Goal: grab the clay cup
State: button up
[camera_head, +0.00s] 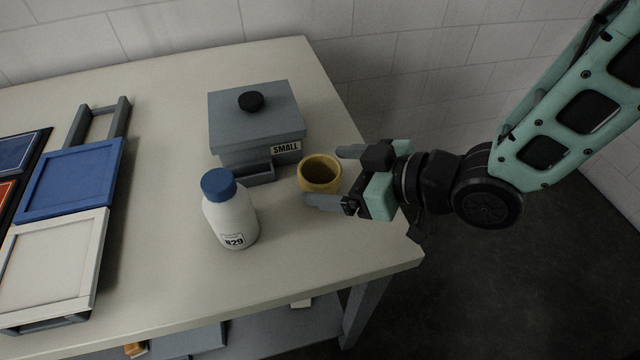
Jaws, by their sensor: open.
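The clay cup (320,187) is a small yellow-brown cup that stands upright on the table, near its right edge. Its dark inside shows from above. My gripper (328,177) reaches in from the right, with its two grey fingers apart. One finger lies on the far side of the cup and the other on the near side, so the cup is at the opening between the fingertips. I cannot tell whether either finger touches it.
A grey lidded box (255,125) labelled SMALL stands just behind and left of the cup. A white bottle (231,218) with a blue cap stands to its left. Framed panels (70,180) lie at the far left. The table (300,255) is clear at the front.

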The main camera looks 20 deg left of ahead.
aim_at(305, 171)
jog(key=b+x, duration=0.1)
jog(key=x, duration=0.4)
jog(key=shift+w, duration=0.1)
jog(key=shift+r, duration=0.1)
jog(key=c, duration=1.1)
jog(key=shift+c, duration=0.2)
